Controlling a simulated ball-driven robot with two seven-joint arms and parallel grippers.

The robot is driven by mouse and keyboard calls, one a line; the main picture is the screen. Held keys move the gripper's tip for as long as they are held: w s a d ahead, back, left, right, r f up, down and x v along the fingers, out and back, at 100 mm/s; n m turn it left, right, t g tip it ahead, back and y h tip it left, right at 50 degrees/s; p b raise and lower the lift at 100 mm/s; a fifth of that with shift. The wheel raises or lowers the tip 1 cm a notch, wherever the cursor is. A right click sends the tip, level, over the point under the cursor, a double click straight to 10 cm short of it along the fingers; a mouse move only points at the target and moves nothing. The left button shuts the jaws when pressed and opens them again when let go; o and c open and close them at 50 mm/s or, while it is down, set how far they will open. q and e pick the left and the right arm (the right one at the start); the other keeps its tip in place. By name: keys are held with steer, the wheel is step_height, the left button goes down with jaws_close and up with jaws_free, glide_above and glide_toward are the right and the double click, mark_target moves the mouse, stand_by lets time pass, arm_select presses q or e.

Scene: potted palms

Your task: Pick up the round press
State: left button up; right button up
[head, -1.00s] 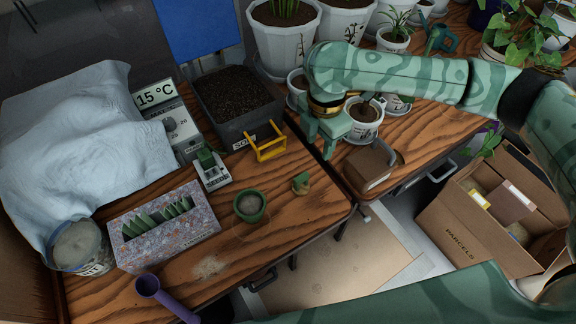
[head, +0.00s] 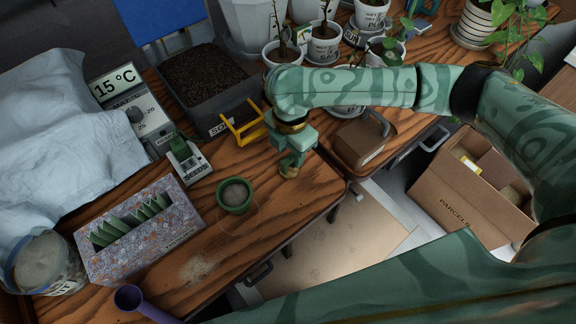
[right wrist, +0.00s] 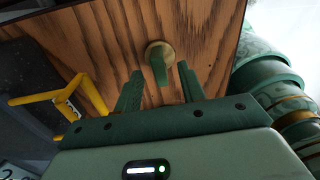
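The round press is a small wooden disc with a green upright grip. It stands on the wooden table (head: 240,268) right of a green pot, and its base (head: 287,172) shows just below my right gripper (head: 292,156). In the right wrist view the press (right wrist: 158,62) stands upright, with its green grip between or just beyond the two fingertips of my right gripper (right wrist: 159,70). The fingers are apart, with visible gaps on both sides of the grip. I cannot tell how far above the table the tips are. My left gripper is not in view.
A green pot (head: 235,196) stands close left of the press. A yellow frame (head: 242,128) and a dark soil tray (head: 243,116) lie behind. A brown box-like item (head: 358,146) is to the right. The table's front edge is near.

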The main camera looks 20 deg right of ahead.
mark_target(289, 158)
step_height(289, 158, down, 4)
steer(key=shift+a+r+b, duration=0.1)
steer(key=shift+a+b, duration=0.05)
steer(key=shift+b, duration=0.55)
steer(key=shift+r, duration=0.2)
steer(key=shift+c, duration=0.3)
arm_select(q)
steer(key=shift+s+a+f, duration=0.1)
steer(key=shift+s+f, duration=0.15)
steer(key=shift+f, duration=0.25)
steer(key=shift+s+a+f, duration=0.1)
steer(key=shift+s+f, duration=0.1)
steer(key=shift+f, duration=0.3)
arm_select(e)
jaws_close()
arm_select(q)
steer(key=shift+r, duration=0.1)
arm_select(e)
steer(key=shift+r, duration=0.1)
